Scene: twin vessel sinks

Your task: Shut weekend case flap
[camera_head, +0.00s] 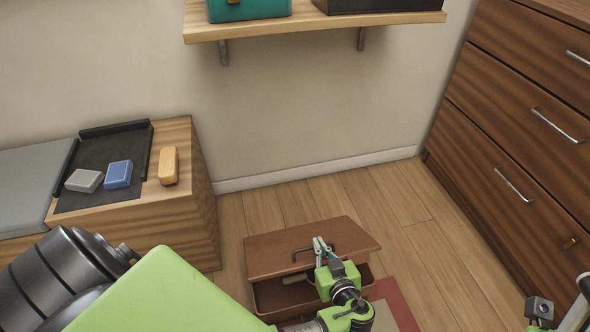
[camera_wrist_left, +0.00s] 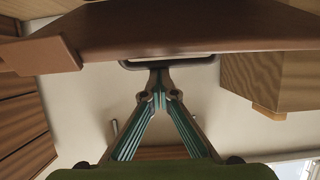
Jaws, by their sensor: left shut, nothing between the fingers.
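The brown weekend case (camera_head: 268,297) stands on the floor at the lower centre of the head view. Its flap (camera_head: 285,240) is partly raised, with a dark gap between it and the body. A dark handle (camera_head: 300,252) is on the flap. My left gripper (camera_head: 319,242) is shut and empty, its fingertips at the flap beside the handle. In the left wrist view the flap (camera_wrist_left: 200,25) spans the top, and the closed fingertips (camera_wrist_left: 159,72) are right by the handle (camera_wrist_left: 205,62). Whether they touch is unclear.
A wooden bench (camera_head: 192,215) on the left holds a black tray (camera_head: 105,200) and an orange block (camera_head: 168,166). A dresser (camera_head: 510,140) stands right. A wall shelf (camera_head: 310,24) is above. A reddish rug (camera_head: 400,302) lies by the case. Floor behind the case is clear.

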